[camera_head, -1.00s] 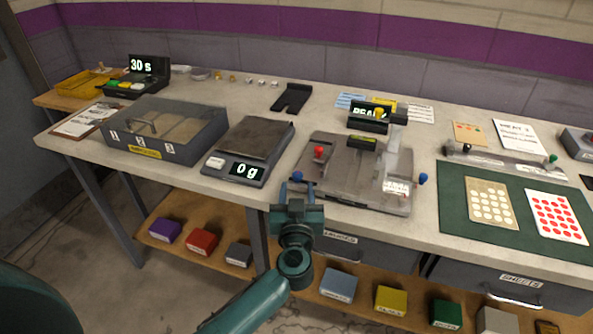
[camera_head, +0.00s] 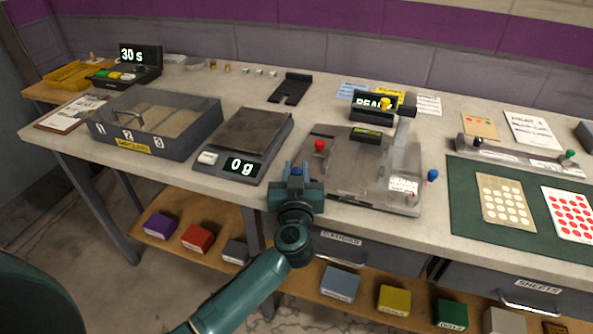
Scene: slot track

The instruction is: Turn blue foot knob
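A grey slot-track device stands on the bench, its base plate (camera_head: 345,187) near the front edge. It has a red knob (camera_head: 319,145) at the left and a yellow knob (camera_head: 385,103) at the top back. One blue foot knob (camera_head: 432,174) stands at its right side. Another blue knob (camera_head: 296,171) shows at its front left corner, between the fingers of my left gripper (camera_head: 296,170). The fingers are on either side of this knob; whether they touch it I cannot tell. My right gripper is not in view.
A scale (camera_head: 240,168) reading 0 g stands left of the device, close to my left gripper. A lidded box (camera_head: 158,150) is farther left. A green mat (camera_head: 470,215) with sheets lies right. A shelf with colored blocks is below.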

